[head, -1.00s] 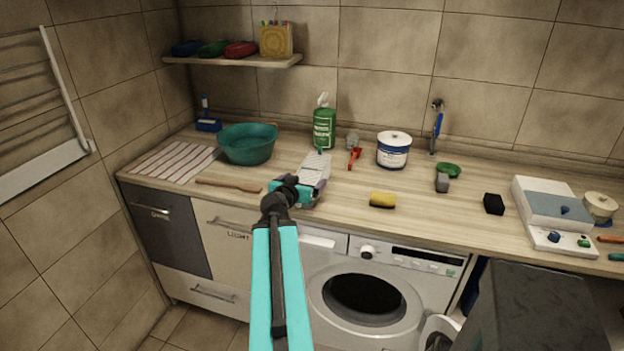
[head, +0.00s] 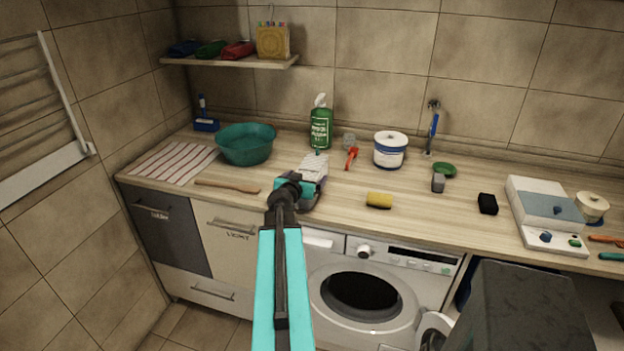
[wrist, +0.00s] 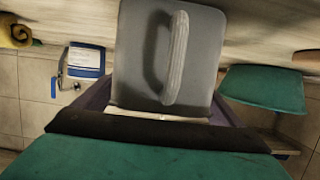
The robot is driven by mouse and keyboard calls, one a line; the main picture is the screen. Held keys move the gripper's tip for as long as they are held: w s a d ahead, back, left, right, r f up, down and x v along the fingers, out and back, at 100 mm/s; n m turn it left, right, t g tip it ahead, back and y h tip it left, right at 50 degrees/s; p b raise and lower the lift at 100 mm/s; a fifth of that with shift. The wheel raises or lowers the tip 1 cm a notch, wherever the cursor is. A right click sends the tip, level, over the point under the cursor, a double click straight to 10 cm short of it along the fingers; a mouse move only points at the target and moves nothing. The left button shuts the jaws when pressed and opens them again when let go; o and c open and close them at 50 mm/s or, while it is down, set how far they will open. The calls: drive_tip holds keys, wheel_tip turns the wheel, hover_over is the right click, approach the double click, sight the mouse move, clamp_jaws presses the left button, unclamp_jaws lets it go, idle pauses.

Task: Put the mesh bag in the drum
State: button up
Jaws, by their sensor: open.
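A pale, ribbed item (head: 313,167) lies on the counter just beyond my gripper and may be the mesh bag; I cannot tell for certain. My gripper (head: 310,196) is low over the counter in front of it, open. In the wrist view a grey rounded slab with a pale ribbed loop (wrist: 177,58) fills the middle; whether it is the same item is unclear. The drum (head: 360,296) is the dark round opening in the washing machine below the counter. The machine's door (head: 437,328) appears swung open to the right, partly hidden.
A teal basin (head: 246,144), green bottle (head: 321,128), red-handled item (head: 351,158) and white-and-blue tub (head: 390,150) stand behind the gripper. A dark grey block (head: 527,310) stands at front right.

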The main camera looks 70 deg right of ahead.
idle(0.3)
drive_tip(key=c, duration=1.3)
drive_tip(key=shift+r, duration=0.2)
drive_tip(key=shift+c, duration=0.2)
